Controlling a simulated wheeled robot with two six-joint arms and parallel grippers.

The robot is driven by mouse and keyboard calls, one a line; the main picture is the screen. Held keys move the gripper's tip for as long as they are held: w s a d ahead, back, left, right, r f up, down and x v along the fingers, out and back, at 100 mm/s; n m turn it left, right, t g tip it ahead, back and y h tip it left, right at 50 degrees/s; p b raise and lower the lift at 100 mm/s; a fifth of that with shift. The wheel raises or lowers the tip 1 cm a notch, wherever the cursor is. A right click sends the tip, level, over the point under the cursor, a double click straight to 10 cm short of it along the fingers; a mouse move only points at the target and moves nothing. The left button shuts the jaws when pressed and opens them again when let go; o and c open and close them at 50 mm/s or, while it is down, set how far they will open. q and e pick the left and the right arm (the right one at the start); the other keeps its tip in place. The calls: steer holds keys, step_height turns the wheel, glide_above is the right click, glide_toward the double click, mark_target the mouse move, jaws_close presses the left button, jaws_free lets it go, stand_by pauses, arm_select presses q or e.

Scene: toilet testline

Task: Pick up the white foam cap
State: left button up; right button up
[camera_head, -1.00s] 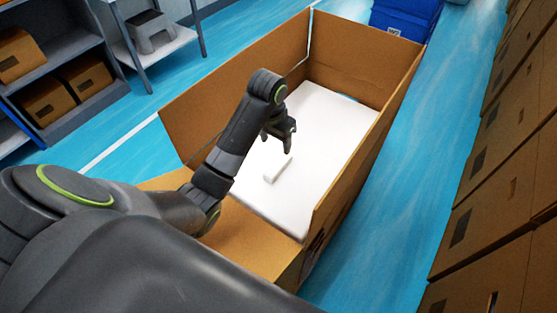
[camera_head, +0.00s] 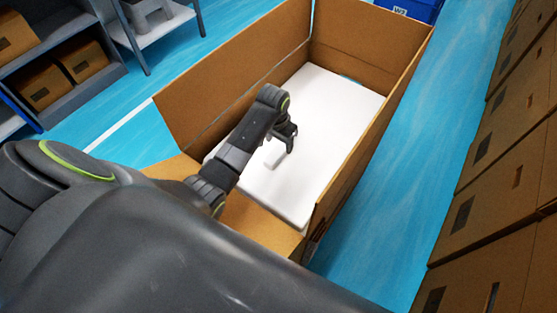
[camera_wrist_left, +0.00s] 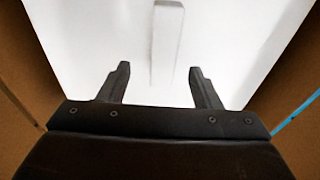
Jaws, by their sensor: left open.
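The white foam cap (camera_head: 335,105) is a large flat slab lying inside an open cardboard box, with a narrow raised white block (camera_head: 273,153) on its top. My left gripper (camera_head: 289,147) is over the slab, just beside the block in the head view and partly overlapping it. In the left wrist view the gripper (camera_wrist_left: 159,70) is open and empty. The raised block (camera_wrist_left: 166,45) there lines up between and ahead of the two fingertips, with the bare slab (camera_wrist_left: 90,45) around it. Whether the fingers touch the slab is unclear. My right gripper is not in view.
The cardboard box (camera_head: 360,40) has tall walls around the slab, and its near flap is folded outward under my left arm. Stacked cartons (camera_head: 500,180) line the right side. Shelves (camera_head: 60,50) stand at the left. Blue floor (camera_head: 400,190) is clear right of the box.

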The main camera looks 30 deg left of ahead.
mark_target(278, 151)
arm_select(q)
steer(key=shift+w+a+f, duration=0.1)
steer(key=shift+f, duration=1.2)
steer(key=shift+w+a+f, duration=0.1)
steer(key=shift+f, duration=1.15)
steer(key=shift+c, duration=0.5)
jaws_close()
